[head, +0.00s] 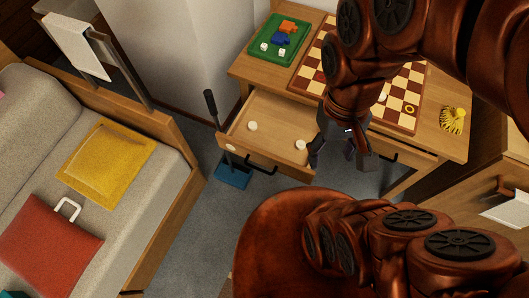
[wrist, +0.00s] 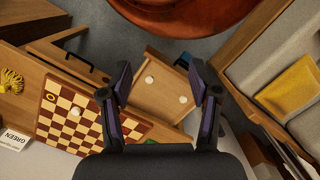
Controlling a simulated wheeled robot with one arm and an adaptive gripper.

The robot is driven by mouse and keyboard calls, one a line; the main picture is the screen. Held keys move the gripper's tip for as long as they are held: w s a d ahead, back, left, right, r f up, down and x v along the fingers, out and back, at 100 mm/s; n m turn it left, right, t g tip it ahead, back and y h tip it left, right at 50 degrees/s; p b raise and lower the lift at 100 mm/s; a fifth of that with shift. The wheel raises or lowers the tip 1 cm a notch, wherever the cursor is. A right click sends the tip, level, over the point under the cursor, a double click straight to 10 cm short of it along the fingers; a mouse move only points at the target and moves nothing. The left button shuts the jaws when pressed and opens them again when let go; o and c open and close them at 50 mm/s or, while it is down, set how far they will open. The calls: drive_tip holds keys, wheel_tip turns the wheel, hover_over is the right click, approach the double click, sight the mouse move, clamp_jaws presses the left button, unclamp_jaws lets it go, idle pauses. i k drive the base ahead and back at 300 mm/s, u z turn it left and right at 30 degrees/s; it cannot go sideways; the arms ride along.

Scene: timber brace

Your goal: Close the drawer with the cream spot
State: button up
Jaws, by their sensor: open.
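The drawer (head: 268,118) with the cream spot (head: 230,147) on the left end of its front is pulled out of the wooden desk, left of centre. Two round whitish pieces lie inside it, and a dark bar handle (head: 250,164) is on its front. My gripper (head: 341,158) is open and empty, over or beside the drawer's right end; I cannot tell whether it touches. In the wrist view the open drawer (wrist: 168,98) shows between the spread fingers of my gripper (wrist: 160,82). The cream spot is not visible there.
A second drawer with a dark handle (head: 385,154) is shut to the right. On the desk are a checkerboard (head: 405,105), a green tray (head: 280,40) and a yellow tasselled thing (head: 453,121).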

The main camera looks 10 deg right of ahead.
sight(282, 121)
drive_tip(key=u, duration=2)
drive_tip(key=k, duration=0.35)
drive_tip(key=z, duration=0.7)
